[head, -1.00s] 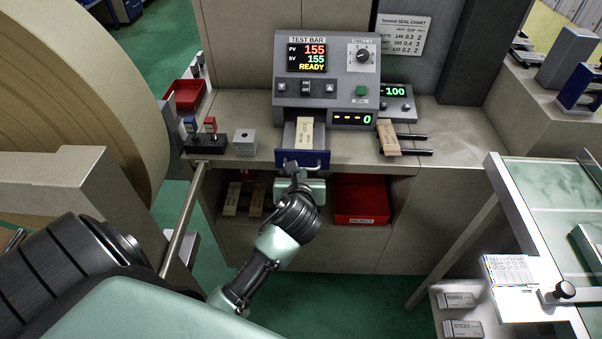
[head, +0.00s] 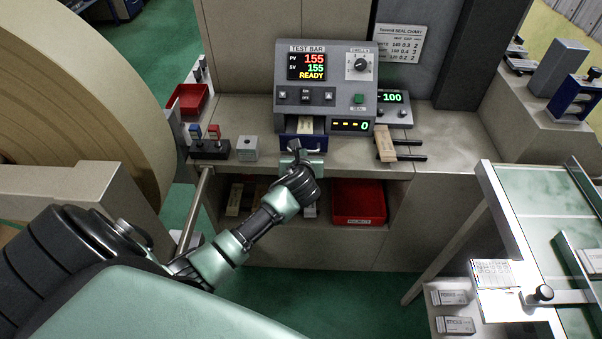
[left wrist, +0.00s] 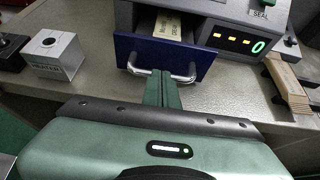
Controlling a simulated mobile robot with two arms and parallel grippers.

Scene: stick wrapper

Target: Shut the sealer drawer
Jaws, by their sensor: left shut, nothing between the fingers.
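The sealer drawer has a dark blue front (head: 290,142) and sits under the grey TEST BAR sealer (head: 326,75). It is partly open, and a pale wrapped packet (head: 306,126) lies inside it. In the left wrist view the drawer front (left wrist: 205,64) has a silver handle (left wrist: 186,76), with the packet (left wrist: 167,27) behind it. My left gripper (head: 294,150) is shut and empty. Its fingertips (left wrist: 163,76) are at the middle of the handle, against or very close to the drawer front; contact cannot be told for certain. My right gripper is not in view.
A small grey block (head: 247,148) and a switch box (head: 210,148) stand left of the drawer. A wooden piece with dark prongs (head: 386,145) lies on the right. A red bin (head: 358,202) is on the shelf below. A large roll (head: 90,90) fills the left.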

